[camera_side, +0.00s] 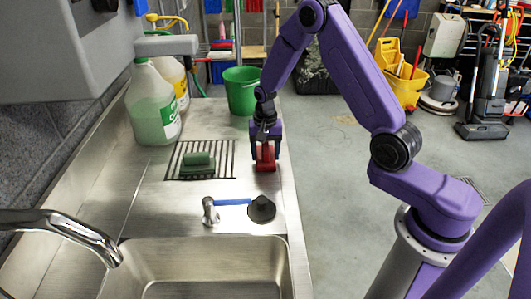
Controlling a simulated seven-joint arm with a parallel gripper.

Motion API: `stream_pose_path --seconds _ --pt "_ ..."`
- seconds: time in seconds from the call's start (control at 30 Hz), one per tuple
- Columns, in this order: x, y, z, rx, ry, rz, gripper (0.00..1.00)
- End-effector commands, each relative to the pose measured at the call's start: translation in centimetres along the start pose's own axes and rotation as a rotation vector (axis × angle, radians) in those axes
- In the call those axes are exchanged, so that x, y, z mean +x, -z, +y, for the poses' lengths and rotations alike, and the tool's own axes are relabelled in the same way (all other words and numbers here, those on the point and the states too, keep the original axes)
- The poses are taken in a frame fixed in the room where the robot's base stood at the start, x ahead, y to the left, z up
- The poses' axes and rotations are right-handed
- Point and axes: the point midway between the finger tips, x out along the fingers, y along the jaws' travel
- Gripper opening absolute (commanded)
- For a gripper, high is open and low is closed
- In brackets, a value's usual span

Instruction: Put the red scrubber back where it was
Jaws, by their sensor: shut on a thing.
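My gripper (266,147) is shut on the red scrubber (265,160). It points down at the right side of the steel counter, just right of the dark wire rack (172,174). The red scrubber is at or just above the counter surface; I cannot tell whether it touches. My fingers hide its upper part. A green scrubber (198,165) sits on the middle of the wire rack, and the rack's right part is bare.
A green bucket (240,92) and large jugs (152,110) stand behind the rack. In front are a metal post with a blue handle (234,201), a black stopper (262,209) and the sink (205,265). The counter's right edge is close to my gripper.

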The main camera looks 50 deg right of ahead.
Motion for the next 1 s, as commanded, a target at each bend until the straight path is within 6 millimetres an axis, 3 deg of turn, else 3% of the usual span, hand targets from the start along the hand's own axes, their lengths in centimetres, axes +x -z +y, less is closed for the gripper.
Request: stream_pose_path --seconds 0.47,0.5,0.53,0.87,1.0 --pt "0.8 0.0 0.0 0.0 0.001 0.001 0.35" --pt "0.8 0.0 0.0 0.0 0.001 0.001 0.76" --pt "0.7 0.0 0.0 0.0 0.001 0.001 0.86" --pt "0.6 0.0 0.0 0.0 0.001 0.001 0.89" --pt "-0.4 0.1 -0.1 0.0 0.003 0.004 0.89"
